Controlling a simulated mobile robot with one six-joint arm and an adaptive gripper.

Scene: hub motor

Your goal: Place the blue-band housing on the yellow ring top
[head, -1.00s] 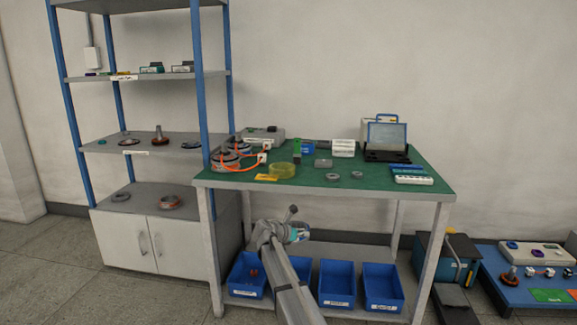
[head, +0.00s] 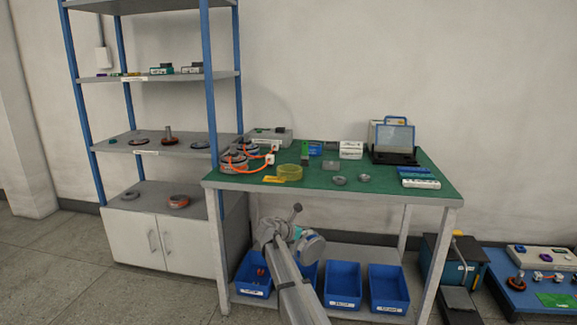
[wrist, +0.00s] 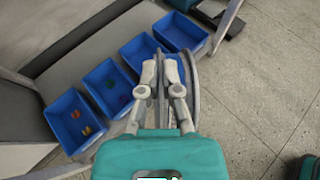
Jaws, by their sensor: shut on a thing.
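My gripper (wrist: 160,74) is shut on the blue-band housing (wrist: 184,90), a grey disc seen nearly edge-on with a blue patch between its rims. In the head view the housing (head: 313,249) shows as a pale grey disc at my arm's end, below the table top and in front of the lower shelf. The yellow ring (head: 289,172) lies flat on the green mat near the table's front left edge, apart from the housing. The wrist view does not show the yellow ring.
The workbench (head: 330,193) stands between my arm and the wall. A yellow piece (head: 274,179), orange-cabled round parts (head: 235,161) and two small grey rings (head: 339,180) lie near the yellow ring. Blue bins (head: 342,285) stand below.

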